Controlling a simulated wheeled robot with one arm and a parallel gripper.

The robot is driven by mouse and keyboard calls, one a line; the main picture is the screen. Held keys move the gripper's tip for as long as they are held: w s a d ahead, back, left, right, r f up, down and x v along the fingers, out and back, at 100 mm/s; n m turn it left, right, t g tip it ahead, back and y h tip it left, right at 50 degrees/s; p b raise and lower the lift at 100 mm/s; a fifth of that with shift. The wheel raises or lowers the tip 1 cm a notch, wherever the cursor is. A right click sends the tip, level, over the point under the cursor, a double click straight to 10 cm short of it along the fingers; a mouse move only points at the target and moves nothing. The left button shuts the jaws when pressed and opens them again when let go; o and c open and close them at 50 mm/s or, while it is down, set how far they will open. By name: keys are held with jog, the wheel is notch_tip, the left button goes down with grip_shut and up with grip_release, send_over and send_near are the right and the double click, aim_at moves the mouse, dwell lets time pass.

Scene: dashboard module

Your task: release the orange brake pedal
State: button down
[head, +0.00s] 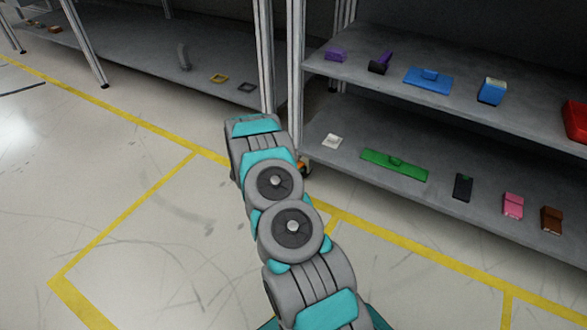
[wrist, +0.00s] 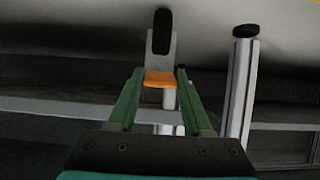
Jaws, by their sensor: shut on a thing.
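The orange brake pedal (wrist: 161,79) shows in the wrist view on a caster with a grey bracket (wrist: 162,56) and a black wheel (wrist: 162,32). My gripper (wrist: 161,73) has its green fingers on either side of the pedal and is shut on it. In the head view a small orange bit of the brake pedal (head: 302,167) peeks out beside my arm, at the foot of the shelf post. The rest of the caster and my gripper are hidden behind my arm there.
A second metal post (wrist: 238,85) with a black foot stands close to the right of my gripper. The lower shelf (head: 480,184) holds a green plate (head: 394,165) and several small parts. The marked floor (head: 150,215) to the left is clear.

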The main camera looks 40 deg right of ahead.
jog(key=shift+d, duration=0.1)
jog(key=shift+c, duration=1.6)
grip_release()
jog(key=v, duration=0.7)
jog(key=shift+a+r, duration=0.2)
jog(key=shift+a, duration=0.15)
jog(key=shift+a, duration=0.1)
